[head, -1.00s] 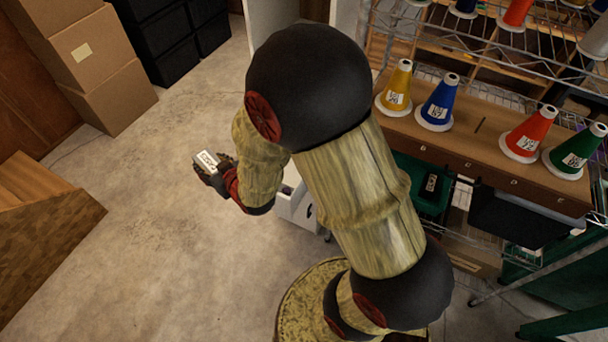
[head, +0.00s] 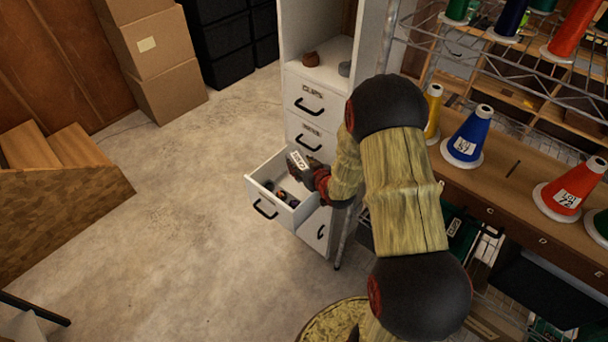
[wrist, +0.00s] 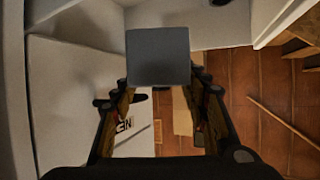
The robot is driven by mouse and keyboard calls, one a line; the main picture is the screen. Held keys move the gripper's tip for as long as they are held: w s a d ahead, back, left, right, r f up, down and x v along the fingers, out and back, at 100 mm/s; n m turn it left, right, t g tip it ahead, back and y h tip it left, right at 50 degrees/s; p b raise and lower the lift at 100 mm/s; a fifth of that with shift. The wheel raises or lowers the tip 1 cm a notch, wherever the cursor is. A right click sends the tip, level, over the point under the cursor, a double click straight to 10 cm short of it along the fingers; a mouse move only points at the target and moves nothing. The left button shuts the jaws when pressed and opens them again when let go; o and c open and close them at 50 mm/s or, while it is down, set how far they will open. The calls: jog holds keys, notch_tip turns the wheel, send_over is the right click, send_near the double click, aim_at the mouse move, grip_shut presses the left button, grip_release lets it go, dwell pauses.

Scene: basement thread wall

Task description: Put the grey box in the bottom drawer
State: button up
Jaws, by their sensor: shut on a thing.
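My gripper (head: 311,172) is shut on the grey box (head: 298,160), which has a white printed label on top. In the wrist view the grey box (wrist: 158,58) shows as a plain grey face between the fingers. The box is over the open drawer (head: 256,187) of the white cabinet (head: 325,78); I cannot tell how high above it. Several small dark and brownish things lie inside that drawer. Below the open drawer is another front with a black handle (head: 320,232), which looks shut. Two labelled drawers above are shut. My gripper hides part of the open drawer's right side.
A reddish-brown pot (head: 310,58) and a grey one stand in the cabinet's open top bay. Thread cones, such as a blue one (head: 467,138), stand on the brown bench at right. Wooden steps (head: 62,165) are at left. The floor between is clear.

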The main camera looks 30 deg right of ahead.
aim_at(304, 165)
jog(key=w+d+f, duration=0.1)
jog(key=f, duration=0.1)
jog(key=w+d+f+b, duration=0.2)
jog(key=f, duration=0.1)
jog(key=shift+w+f, duration=0.15)
jog(key=shift+f, duration=0.2)
notch_tip(304, 165, down, 3)
jog(key=shift+w+d+f+b, duration=0.1)
jog(key=shift+d+b, duration=0.05)
jog(key=shift+b, duration=0.6)
jog(key=shift+f+b, duration=0.4)
